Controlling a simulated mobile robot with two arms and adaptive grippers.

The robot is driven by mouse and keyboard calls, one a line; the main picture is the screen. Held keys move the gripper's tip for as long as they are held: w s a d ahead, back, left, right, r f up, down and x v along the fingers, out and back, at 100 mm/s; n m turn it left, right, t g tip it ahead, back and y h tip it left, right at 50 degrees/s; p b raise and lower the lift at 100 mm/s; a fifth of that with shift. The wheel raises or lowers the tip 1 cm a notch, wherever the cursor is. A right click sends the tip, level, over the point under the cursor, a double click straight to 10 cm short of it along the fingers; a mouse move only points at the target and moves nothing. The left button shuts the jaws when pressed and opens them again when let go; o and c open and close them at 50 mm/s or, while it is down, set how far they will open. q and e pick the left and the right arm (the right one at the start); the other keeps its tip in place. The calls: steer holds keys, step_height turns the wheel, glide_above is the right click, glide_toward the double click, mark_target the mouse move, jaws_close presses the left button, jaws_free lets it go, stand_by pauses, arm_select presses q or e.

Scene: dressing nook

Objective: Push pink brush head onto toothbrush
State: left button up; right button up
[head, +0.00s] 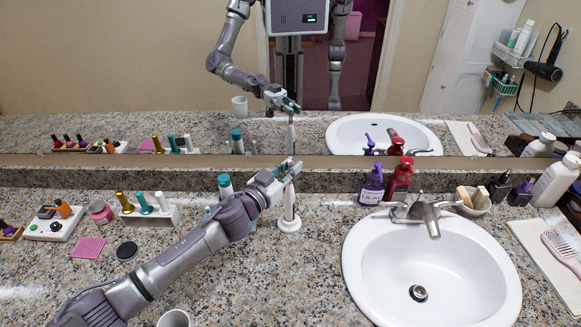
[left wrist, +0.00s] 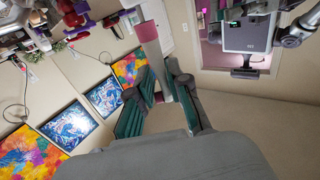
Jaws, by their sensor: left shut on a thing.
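A white electric toothbrush (head: 289,212) stands upright on a round white base on the counter, left of the sink. My left gripper (head: 287,168) is above it, with its fingers shut on the brush head. In the left wrist view the pale brush head (left wrist: 151,44) runs between the green-padded fingers (left wrist: 165,90) and has a pink band. The fingers hide part of it in the head view. I cannot tell whether it is seated on the toothbrush or only close above it. My right gripper is not directly in view.
A sink (head: 432,270) is to the right, with a purple bottle (head: 371,184) and a red bottle (head: 399,181) behind it. A teal-capped bottle (head: 225,187) stands close behind my left arm. A mirror spans the back.

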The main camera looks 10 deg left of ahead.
arm_select(q)
steer(key=shift+f+b, duration=0.4)
steer(key=shift+f, duration=0.25)
steer(key=o, duration=1.4)
steer(key=shift+o, duration=0.2)
steer(key=shift+s, duration=0.1)
steer(key=p+v, duration=0.1)
steer(key=v, duration=0.6)
steer(key=shift+p, duration=0.3)
stand_by(0.3)
